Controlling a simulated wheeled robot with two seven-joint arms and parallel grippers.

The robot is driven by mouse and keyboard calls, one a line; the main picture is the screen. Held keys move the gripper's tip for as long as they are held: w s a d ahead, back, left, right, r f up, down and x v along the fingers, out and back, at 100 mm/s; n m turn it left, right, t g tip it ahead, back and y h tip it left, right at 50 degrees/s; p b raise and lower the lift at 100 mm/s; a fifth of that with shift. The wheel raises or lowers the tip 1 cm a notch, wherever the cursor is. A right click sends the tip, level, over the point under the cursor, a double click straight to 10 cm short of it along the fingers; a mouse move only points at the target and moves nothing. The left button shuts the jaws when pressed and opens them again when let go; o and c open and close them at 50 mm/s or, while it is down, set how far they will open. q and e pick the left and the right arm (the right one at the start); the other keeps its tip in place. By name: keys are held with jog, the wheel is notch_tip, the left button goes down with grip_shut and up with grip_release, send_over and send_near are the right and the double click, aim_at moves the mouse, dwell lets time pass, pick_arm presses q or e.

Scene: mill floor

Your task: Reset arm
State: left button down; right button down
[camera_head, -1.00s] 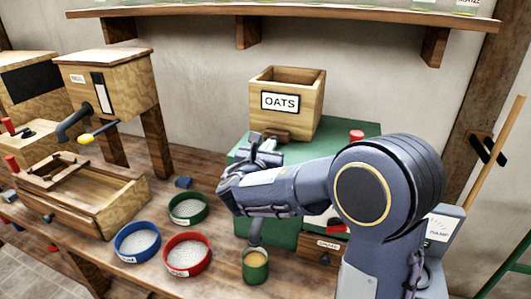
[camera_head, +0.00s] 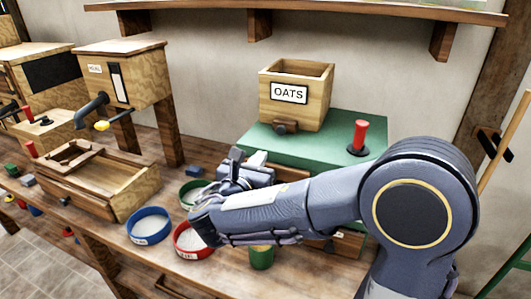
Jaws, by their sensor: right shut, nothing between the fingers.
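My right arm comes in from the lower right and reaches left across the front of the green machine. My right gripper (camera_head: 238,163) is at its far end, shut and empty, above the bench between the green bowl and the green machine. My left gripper does not show.
The green machine (camera_head: 345,131) carries a wooden OATS hopper (camera_head: 290,94) and a red-handled lever (camera_head: 361,136). A blue bowl (camera_head: 149,226), a red bowl (camera_head: 185,243), a green bowl (camera_head: 189,192) and a green cup (camera_head: 261,257) stand nearby. A wooden box (camera_head: 105,196) stands left.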

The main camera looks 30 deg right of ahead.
jog(key=shift+s+a, duration=0.15)
jog(key=shift+s, duration=0.15)
jog(key=s+d+f+m+g+y, duration=0.3)
jog(key=s+d+f+m+g, duration=0.1)
jog(key=s+f+m, duration=0.25)
jog(key=s+d+f+m+g+y, duration=0.35)
jog(key=s+f+m, duration=0.2)
jog(key=s, duration=0.25)
jog(key=s+a+f+m+t+y, duration=0.1)
jog(key=s+a+m+y, duration=0.9)
jog(key=m, duration=0.6)
jog(key=shift+s+a, duration=0.3)
jog(key=shift+a, duration=0.85)
jog(key=shift+f+t, duration=0.1)
jog(key=shift+t, duration=0.15)
